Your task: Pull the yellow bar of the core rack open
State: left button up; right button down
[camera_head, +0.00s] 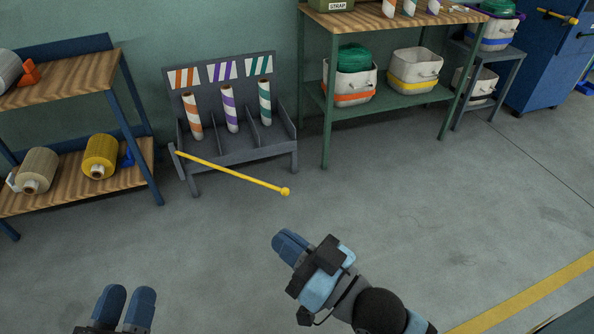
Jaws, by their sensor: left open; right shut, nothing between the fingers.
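The grey core rack (235,152) stands against the wall at the upper left of the head view. It holds three upright striped cores: orange (193,117), purple (229,110) and teal (264,105). The yellow bar (232,174) meets the rack at its left front corner. It slants out to the right, and its knobbed end is apart from the rack's right side, over the floor. My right gripper (284,238) is shut and empty, below the knob in the picture and apart from it. My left gripper (126,292) is open and empty at the bottom left.
A blue-legged shelf (82,76) with spools stands left of the rack. A green-legged bench (318,133) with bins stands to its right. A blue cabinet (545,70) is at the upper right. The floor before the rack is clear.

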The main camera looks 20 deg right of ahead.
aim_at(285, 191)
jog(key=i+l+z, duration=0.15)
jog(key=i+l, duration=1.35)
jog(key=j, duration=0.2)
jog(key=i, duration=0.05)
